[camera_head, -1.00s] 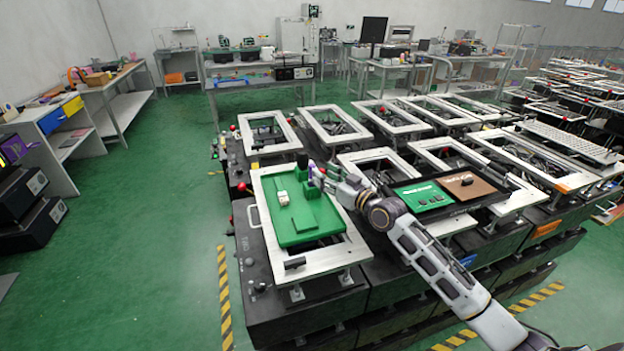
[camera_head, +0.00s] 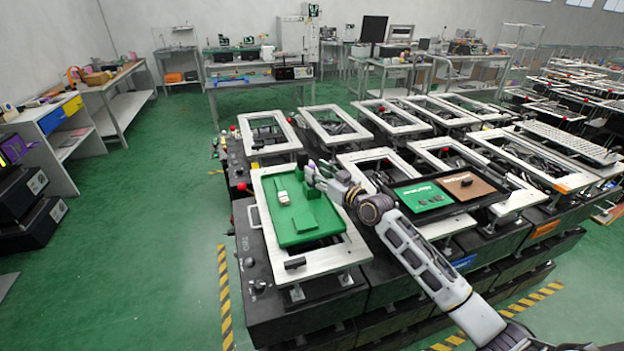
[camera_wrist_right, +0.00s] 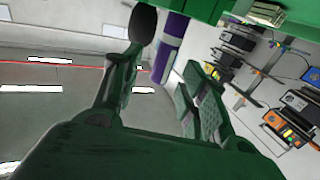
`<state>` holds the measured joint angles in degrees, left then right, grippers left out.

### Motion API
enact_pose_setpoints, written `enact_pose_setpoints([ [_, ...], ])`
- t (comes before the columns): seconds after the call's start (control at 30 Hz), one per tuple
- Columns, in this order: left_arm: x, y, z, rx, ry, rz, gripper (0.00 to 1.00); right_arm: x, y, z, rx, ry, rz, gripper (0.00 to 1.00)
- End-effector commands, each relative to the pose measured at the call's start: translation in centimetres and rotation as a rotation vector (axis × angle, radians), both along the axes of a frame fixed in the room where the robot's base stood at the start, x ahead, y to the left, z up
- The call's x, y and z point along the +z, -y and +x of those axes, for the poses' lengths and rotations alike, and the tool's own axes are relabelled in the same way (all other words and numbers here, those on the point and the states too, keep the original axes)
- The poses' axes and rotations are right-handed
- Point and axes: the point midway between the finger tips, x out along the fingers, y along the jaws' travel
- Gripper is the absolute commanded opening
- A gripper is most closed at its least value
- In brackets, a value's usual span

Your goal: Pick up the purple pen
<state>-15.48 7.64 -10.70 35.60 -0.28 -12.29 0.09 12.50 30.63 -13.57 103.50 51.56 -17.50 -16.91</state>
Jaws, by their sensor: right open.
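The purple pen (camera_wrist_right: 166,52) shows in the right wrist view as a purple cylinder with a pale band, between the open fingers of my right gripper (camera_wrist_right: 168,62). It looks upright in the head view's sense, but I cannot tell whether a finger touches it. In the head view my right gripper (camera_head: 313,177) is at the far right corner of the green tray (camera_head: 309,230). There the pen is mostly hidden by the gripper. My left gripper is not in view.
A small white block (camera_head: 283,198) sits on the green tray, inside a white metal frame (camera_head: 353,250). A black panel with green and brown inserts (camera_head: 424,194) stands right of it, near my right arm. Several similar frames stand behind.

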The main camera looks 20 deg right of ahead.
Motion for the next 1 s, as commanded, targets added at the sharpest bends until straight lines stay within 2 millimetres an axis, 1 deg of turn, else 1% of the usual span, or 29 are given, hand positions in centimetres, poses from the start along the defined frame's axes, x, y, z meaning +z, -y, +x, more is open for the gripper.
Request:
enact_pose_setpoints([
  [0.1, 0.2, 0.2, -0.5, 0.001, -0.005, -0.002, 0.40, 0.0, -0.6, 1.0, 0.000, 0.001, 0.003, 0.43],
  [0.3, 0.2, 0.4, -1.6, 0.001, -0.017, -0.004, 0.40, 0.0, -1.1, 2.3, 0.000, 0.000, 0.002, 0.43],
  [0.5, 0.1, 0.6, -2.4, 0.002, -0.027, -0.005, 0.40, -0.1, -1.3, 2.7, 0.000, 0.001, 0.000, 0.43],
  [0.73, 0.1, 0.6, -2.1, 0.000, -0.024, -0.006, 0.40, -0.1, -1.3, 2.6, 0.000, 0.000, 0.000, 0.43],
  [0.9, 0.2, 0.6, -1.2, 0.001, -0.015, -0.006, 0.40, -0.1, -1.3, 2.6, 0.000, 0.000, 0.000, 0.43],
  [0.97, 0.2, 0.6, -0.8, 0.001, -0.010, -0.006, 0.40, -0.1, -1.3, 2.6, 0.000, 0.000, 0.000, 0.37],
  [1.0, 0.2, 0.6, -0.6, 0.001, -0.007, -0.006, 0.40, -0.1, -1.3, 2.6, 0.000, 0.000, 0.000, 0.32],
])
